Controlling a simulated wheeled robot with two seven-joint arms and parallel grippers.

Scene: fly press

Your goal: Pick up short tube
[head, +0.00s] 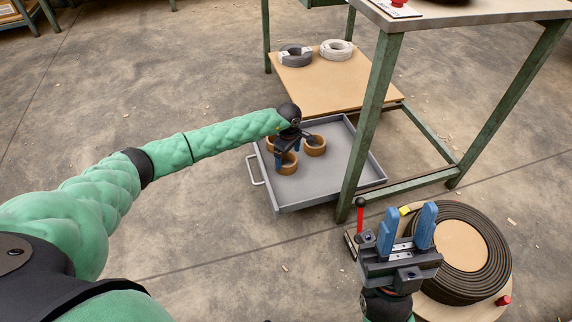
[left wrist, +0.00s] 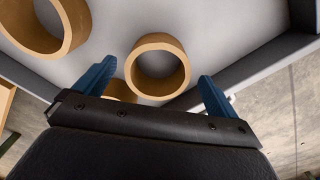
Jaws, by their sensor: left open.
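Several short tan tubes stand on end in a grey drawer tray (head: 331,191). In the head view one is at the front (head: 288,168), one to the right (head: 316,146), and one is partly hidden behind my left gripper. My left gripper (head: 287,155) is open, pointing down over the tray at the tubes. In the left wrist view one tube (left wrist: 158,92) appears between the two blue fingers, with no visible grip on it. Another tube (left wrist: 70,22) is at top left, and a third is mostly hidden by the gripper body. My right gripper (head: 409,222) is open and empty.
A green table leg (head: 368,125) stands close right of the tray. A large black coil (head: 487,238) lies near my right gripper. The floor left is clear.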

